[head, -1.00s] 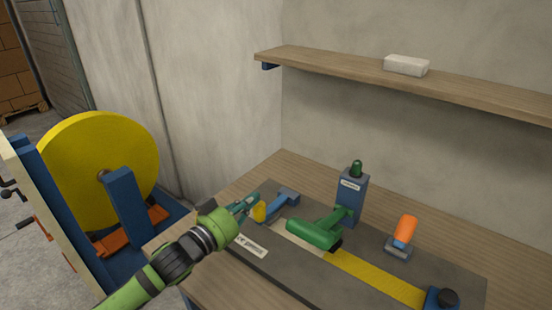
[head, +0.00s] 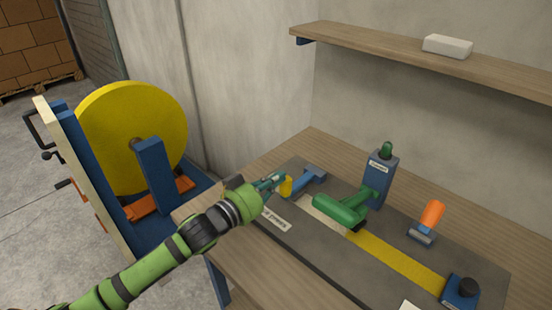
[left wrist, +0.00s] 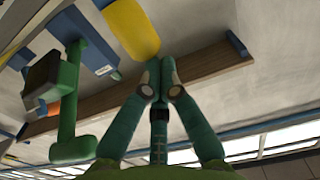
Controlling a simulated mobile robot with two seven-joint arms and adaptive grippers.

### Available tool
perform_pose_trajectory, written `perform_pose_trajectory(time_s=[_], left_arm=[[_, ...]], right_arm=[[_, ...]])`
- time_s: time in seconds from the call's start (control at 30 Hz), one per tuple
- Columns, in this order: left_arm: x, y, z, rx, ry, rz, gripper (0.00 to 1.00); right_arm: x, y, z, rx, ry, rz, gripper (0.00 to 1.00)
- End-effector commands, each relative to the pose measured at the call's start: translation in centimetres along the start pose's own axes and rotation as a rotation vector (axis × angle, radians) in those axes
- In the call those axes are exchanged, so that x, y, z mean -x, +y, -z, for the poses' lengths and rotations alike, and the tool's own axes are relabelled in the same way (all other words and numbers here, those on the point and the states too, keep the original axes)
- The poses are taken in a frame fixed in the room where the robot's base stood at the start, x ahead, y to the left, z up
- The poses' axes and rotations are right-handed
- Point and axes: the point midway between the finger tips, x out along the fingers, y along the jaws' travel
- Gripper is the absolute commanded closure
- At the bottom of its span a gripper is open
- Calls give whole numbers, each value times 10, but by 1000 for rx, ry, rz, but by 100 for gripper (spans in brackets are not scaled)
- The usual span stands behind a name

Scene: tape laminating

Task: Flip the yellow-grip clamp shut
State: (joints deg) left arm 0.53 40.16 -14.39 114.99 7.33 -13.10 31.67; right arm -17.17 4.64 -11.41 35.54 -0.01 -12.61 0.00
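The yellow-grip clamp has a blue body (head: 309,180) on the dark board, with its yellow grip (head: 286,187) at the left end. In the left wrist view the yellow grip (left wrist: 131,27) fills the top middle. My left gripper (head: 277,180) is right at the yellow grip, on its left side. In the left wrist view my left gripper's fingertips (left wrist: 158,78) are together, just at the grip's lower end; the grip is not between them. Whether they touch it is hard to tell. My right gripper is not in view.
A green-handled press (head: 342,209) stands just right of the clamp, by a blue post (head: 379,180). An orange-handled clamp (head: 432,213) and yellow tape (head: 395,259) lie further right. A large yellow reel (head: 115,125) stands left. A shelf (head: 390,52) runs above.

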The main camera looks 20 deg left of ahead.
Motion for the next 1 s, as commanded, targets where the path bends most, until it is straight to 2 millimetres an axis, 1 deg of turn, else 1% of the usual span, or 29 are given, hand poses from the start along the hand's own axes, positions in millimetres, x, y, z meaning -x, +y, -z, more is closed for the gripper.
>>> perform_pose_trajectory(time_s=[0.03,0.2,0.23,0.27,0.3,0.6,0.8,1.0], left_arm=[[0,0,4,3,-16,2,100],[-6,-4,38,0,-2,2,100],[-7,-5,44,-1,1,2,100],[-6,-5,44,-2,1,2,100],[5,-4,26,0,-4,2,100],[56,-4,11,-2,4,1,100],[78,-4,6,-3,7,1,100],[86,-4,5,-4,10,0,100]], right_arm=[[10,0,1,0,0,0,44],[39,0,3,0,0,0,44],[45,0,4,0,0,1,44],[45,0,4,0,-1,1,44],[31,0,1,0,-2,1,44],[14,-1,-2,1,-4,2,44],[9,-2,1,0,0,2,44],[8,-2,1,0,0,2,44]])
